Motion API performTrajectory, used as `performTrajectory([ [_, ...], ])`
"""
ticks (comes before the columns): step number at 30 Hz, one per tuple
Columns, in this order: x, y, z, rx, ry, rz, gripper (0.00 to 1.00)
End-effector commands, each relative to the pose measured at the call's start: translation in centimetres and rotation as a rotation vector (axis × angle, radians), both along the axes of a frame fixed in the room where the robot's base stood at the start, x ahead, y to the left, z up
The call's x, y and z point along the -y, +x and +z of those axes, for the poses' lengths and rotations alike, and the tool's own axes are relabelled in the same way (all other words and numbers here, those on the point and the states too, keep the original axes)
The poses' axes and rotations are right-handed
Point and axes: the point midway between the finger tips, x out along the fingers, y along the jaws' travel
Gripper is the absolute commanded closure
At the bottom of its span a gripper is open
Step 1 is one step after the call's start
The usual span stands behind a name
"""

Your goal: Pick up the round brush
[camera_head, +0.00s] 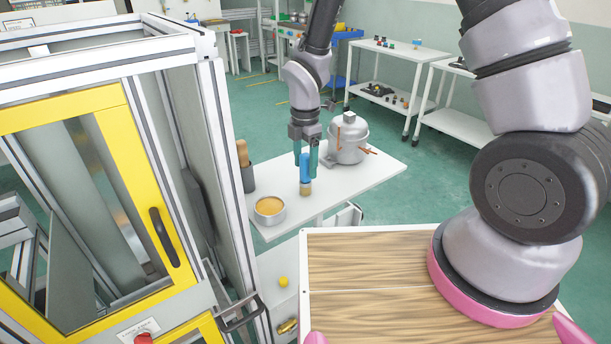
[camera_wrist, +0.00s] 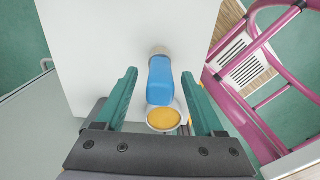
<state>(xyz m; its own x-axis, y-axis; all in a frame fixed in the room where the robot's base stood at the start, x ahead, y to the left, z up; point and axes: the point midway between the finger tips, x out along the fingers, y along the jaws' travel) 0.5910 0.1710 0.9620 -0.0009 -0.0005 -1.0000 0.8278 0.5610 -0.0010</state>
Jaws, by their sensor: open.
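The round brush (camera_head: 305,172) has a blue handle and a tan round end, and it stands upright on the white table (camera_head: 355,182) with the tan end down. In the wrist view the brush (camera_wrist: 160,82) lies between and a little beyond my two green fingers. My gripper (camera_head: 306,160) is open and points down around the brush's upper part. The gripper also shows in the wrist view (camera_wrist: 160,85), with a gap visible on both sides of the handle. Whether a finger touches the handle cannot be told.
A round tin with orange-yellow content (camera_head: 270,208) stands left of the brush. A dark bottle with a brown top (camera_head: 245,168) is behind it. A silver compressor with copper pipes (camera_head: 348,140) stands at the back right. A yellow-framed cabinet (camera_head: 110,100) rises at the left.

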Motion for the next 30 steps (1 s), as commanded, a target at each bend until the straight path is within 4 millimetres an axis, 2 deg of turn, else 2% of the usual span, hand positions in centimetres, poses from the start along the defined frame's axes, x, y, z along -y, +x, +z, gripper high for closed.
performTrajectory([
  [3, 0.1, 0.0, -1.0, 0.001, -0.001, -0.002, 0.30],
  [10, 0.1, 0.1, -1.1, 0.001, 0.000, -0.002, 0.30],
  [11, 0.1, 0.1, -1.1, 0.001, 0.000, -0.002, 0.38],
  [15, 0.1, 0.1, -1.1, 0.001, 0.001, -0.002, 0.91],
  [16, 0.1, 0.1, -1.1, 0.001, 0.001, -0.002, 1.00],
  [25, 0.0, 0.1, -0.9, 0.002, 0.001, -0.002, 1.00],
  [30, 0.0, 0.2, 1.3, 0.005, 0.003, -0.001, 1.00],
])
